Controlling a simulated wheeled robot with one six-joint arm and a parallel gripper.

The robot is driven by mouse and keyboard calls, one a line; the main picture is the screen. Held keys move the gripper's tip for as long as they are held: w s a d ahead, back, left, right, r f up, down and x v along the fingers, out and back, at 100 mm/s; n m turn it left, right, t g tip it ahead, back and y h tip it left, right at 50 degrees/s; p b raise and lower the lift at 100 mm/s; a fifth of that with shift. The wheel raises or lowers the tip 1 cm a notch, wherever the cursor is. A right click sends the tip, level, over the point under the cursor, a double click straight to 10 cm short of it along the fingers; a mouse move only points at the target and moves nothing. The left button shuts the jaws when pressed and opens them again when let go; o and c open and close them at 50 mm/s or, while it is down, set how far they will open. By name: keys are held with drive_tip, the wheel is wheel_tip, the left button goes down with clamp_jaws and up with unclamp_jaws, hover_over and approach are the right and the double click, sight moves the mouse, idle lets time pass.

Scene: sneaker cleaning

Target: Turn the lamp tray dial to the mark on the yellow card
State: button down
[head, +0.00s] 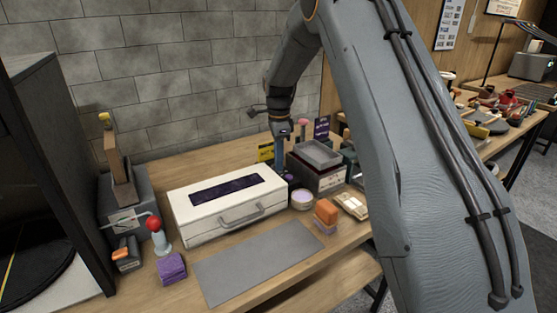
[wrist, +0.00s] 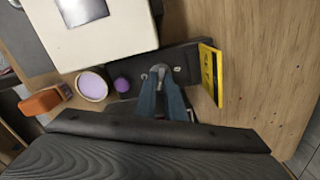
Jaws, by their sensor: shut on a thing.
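The white lamp tray box (head: 183,217) with a dark top window and a front handle stands on the bench; its corner also shows in the wrist view (wrist: 125,32). A dark dial panel (wrist: 188,60) with small pale marks lies beside it. My gripper (wrist: 160,72) points down at this panel, its fingers shut on the dial, which they mostly hide. In the head view my gripper (head: 281,172) is at the box's right end. The yellow card (wrist: 212,75) stands upright at the panel's end and also shows behind the box (head: 265,152). I cannot read its mark.
A round lilac-topped tub (head: 302,199) and an orange block (head: 326,211) are close by. A grey-topped box (head: 318,153) stands right of my gripper. A grey mat (head: 258,262) lies clear in front.

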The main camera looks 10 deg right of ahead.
drive_tip(key=shift+r+m, duration=0.1)
drive_tip(key=shift+m, duration=0.5)
drive_tip(key=c, duration=1.8)
unclamp_jaws()
drive_tip(key=shift+c, duration=0.2)
drive_tip(key=shift+r+b, duration=0.85)
drive_tip(key=shift+r, duration=3)
